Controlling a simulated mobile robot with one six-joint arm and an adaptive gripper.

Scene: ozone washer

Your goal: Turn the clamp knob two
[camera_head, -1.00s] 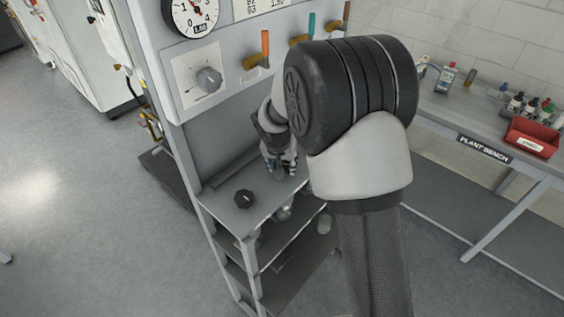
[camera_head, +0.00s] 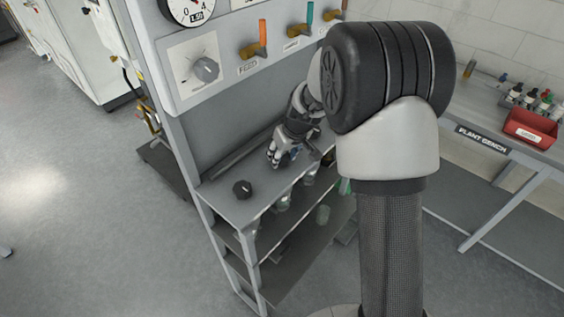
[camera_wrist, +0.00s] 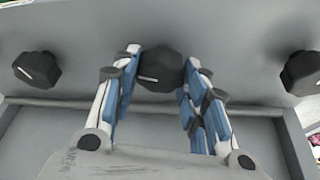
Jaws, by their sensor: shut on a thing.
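In the wrist view three dark knobs stand in a row on a grey panel. My gripper (camera_wrist: 160,62) is shut on the middle knob (camera_wrist: 160,72), with a blue-padded finger on each side of it. The middle knob has a white pointer line, nearly level in this view. The left knob (camera_wrist: 37,69) and the right knob (camera_wrist: 302,73) stand clear of the fingers. In the head view my gripper (camera_head: 282,158) is down at the grey shelf top and hides the knob it holds. One free black knob (camera_head: 242,189) shows to its left.
Above the shelf is a panel with a grey dial (camera_head: 206,70), a gauge (camera_head: 188,10) and an orange-handled valve (camera_head: 262,35). Lower shelves hold small vessels. A plant bench (camera_head: 470,190) with a red bin (camera_head: 531,128) stands at the right. The floor at left is open.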

